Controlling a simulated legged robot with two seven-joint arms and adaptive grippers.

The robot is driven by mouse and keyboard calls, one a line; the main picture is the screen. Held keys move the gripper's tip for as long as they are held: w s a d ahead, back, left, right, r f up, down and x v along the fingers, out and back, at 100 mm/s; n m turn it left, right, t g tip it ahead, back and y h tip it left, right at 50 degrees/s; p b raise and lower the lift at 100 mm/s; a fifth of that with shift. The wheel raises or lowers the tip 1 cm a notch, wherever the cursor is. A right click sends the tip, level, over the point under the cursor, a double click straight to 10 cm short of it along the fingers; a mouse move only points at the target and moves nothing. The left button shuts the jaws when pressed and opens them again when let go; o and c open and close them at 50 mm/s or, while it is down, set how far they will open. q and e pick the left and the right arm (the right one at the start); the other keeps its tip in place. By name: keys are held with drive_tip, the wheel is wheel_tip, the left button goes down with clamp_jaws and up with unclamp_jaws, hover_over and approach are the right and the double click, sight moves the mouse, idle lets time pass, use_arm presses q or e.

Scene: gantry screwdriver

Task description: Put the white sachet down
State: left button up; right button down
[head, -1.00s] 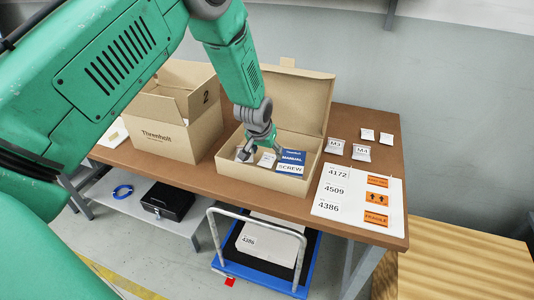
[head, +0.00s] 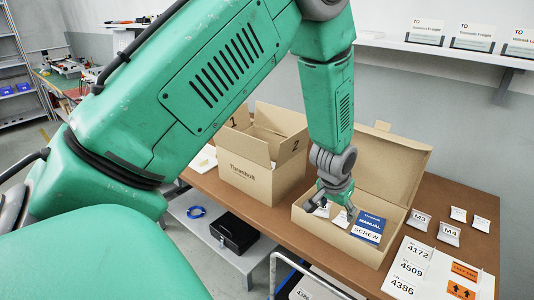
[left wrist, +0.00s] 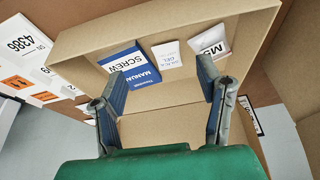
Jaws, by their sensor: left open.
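A small white sachet (head: 341,218) with print lies inside the open cardboard box (head: 301,220), left of the blue and white manual (head: 368,228). In the left wrist view the sachet (left wrist: 167,62) lies on the box floor between the manual (left wrist: 131,68) and a white M5 packet (left wrist: 210,43). My left gripper (head: 336,206) is over the box, pointing down. In the left wrist view its fingers (left wrist: 160,70) are spread, with nothing held between them. The fingers partly hide the sachets in the head view. My right gripper is not in view.
A Thornholt carton (head: 257,178) stands left of the open box. The raised lid (head: 380,165) stands behind my gripper. M3 (head: 417,219) and M4 (head: 448,233) packets, small white packets and a label sheet (head: 425,272) lie to the right on the brown table.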

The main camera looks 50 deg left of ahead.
use_arm(q)
drive_tip(key=s+d+f+m+g, duration=0.1)
drive_tip(key=s+d+f+g, duration=0.15)
drive_tip(key=s+f, duration=0.9)
drive_tip(key=s+d+f, duration=0.2)
drive_tip(key=s, duration=0.8)
drive_tip(key=s+d+f+m+g, duration=0.1)
drive_tip(key=s+d+f, duration=0.1)
drive_tip(key=s, duration=0.8)
drive_tip(key=shift+s+d+f+m+h, duration=0.15)
drive_tip(key=shift+d+f+m+h, duration=0.15)
drive_tip(key=shift+d+f+h, duration=0.1)
